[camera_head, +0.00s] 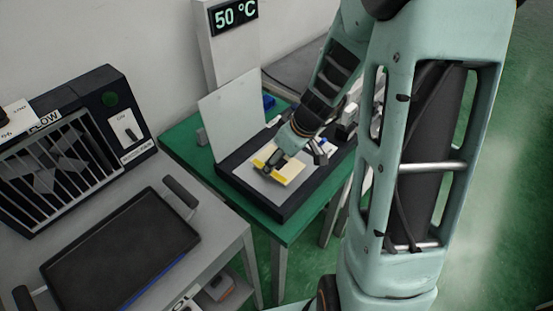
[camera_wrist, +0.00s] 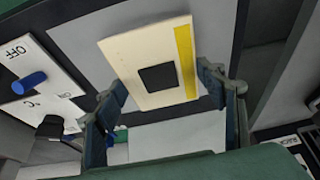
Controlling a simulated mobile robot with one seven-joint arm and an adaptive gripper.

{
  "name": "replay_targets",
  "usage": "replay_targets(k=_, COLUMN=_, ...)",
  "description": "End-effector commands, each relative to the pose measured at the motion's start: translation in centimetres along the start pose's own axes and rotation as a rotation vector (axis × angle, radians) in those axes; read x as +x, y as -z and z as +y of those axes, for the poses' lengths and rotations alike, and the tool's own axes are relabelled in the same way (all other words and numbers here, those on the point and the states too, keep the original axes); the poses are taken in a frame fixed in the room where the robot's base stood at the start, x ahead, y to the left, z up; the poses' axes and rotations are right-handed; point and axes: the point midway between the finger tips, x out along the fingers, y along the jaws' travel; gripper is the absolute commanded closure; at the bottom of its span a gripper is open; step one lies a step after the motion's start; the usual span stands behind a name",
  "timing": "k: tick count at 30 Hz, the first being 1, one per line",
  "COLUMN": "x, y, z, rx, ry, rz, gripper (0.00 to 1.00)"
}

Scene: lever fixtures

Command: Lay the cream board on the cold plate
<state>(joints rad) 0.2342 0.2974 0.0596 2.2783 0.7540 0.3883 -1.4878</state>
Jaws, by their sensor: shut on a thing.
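The cream board (camera_wrist: 165,35) has a yellow stripe along one side and a dark square in its middle. It is between the fingers of my gripper (camera_wrist: 165,82), which is shut on it. In the head view the board (camera_head: 292,173) is at or just above the light grey plate of a dark-framed station; I cannot tell if it touches. My gripper (camera_head: 270,169) is over it and partly hides it. A dark flat plate (camera_head: 120,255) with raised handles and a blue front edge sits on the grey table at the left; it looks bare and may be the cold plate.
The station's pale lid (camera_head: 235,112) stands raised behind the board. A post display (camera_head: 234,14) reads 50 °C. A switch panel (camera_wrist: 35,80) with blue and black knobs is beside the station. A fan box (camera_head: 70,150) marked FLOW stands behind the dark plate.

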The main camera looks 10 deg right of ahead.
Motion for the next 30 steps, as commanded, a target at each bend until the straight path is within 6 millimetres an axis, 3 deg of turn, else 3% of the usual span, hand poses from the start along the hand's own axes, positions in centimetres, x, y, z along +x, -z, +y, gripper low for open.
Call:
replay_targets(k=11, x=0.29, y=-0.11, z=0.04, rx=0.0, ry=-0.001, rz=0.001, gripper=0.61)
replay_targets(k=12, x=0.28, y=-0.11, z=0.03, rx=0.0, ry=-0.001, rz=0.001, gripper=0.34)
replay_targets(k=17, x=0.18, y=-0.07, z=0.03, rx=0.001, ry=-0.001, rz=0.001, gripper=0.18)
replay_targets(k=30, x=-0.62, y=0.13, z=0.07, rx=0.0, ry=-0.003, rz=0.002, gripper=0.18)
